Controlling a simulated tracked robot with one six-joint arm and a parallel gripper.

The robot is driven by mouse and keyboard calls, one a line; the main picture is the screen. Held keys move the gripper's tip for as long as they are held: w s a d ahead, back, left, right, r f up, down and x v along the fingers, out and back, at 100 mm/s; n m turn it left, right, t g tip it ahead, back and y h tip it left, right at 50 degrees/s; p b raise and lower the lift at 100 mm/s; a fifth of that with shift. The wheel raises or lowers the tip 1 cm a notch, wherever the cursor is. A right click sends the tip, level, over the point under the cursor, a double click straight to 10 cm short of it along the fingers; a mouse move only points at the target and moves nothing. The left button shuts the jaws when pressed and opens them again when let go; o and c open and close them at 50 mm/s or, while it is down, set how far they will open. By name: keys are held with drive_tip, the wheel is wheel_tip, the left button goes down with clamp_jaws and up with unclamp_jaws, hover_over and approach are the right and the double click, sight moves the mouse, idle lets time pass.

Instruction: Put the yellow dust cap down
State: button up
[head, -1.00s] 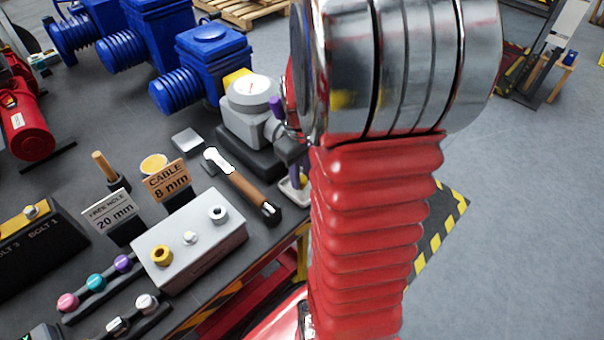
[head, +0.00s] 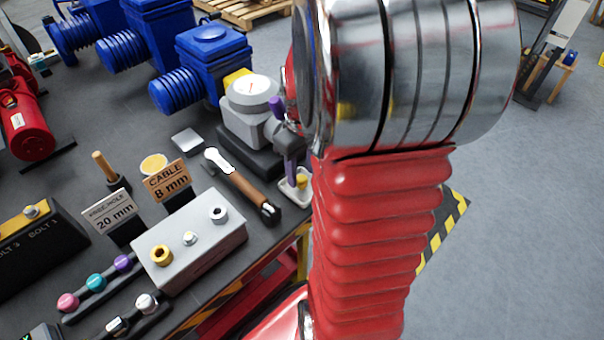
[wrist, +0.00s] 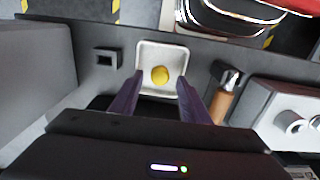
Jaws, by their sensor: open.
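The yellow dust cap (wrist: 160,75) sits in a small white tray (wrist: 178,52) in the wrist view. In the head view, the cap (head: 301,181) shows in the tray (head: 288,190) at the bench's edge, partly hidden by my arm. My gripper (wrist: 160,83) is open, its two purple fingers spread apart on either side of the tray's near part. Nothing is held between them. The fingers look clear of the cap, though their exact height above the tray cannot be told.
A hammer (head: 240,184) lies left of the tray. The grey valve actuator (head: 250,108) with a gauge stands behind it. A grey block with fittings (head: 190,240) and a cable sign (head: 167,181) stand nearer the front left. Floor lies beyond the bench edge.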

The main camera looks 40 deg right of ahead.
sight(302, 178)
wheel_tip(302, 178, up, 10)
idle(0.4)
idle(0.6)
drive_tip(key=s+a+r+t, duration=0.2)
drive_tip(key=a, duration=0.9)
drive_tip(key=s+a+r+t, duration=0.3)
drive_tip(key=a, duration=0.8)
drive_tip(key=shift+s+a+t, duration=0.25)
drive_tip(key=shift+a+t, duration=0.05)
drive_tip(key=shift+a, duration=0.1)
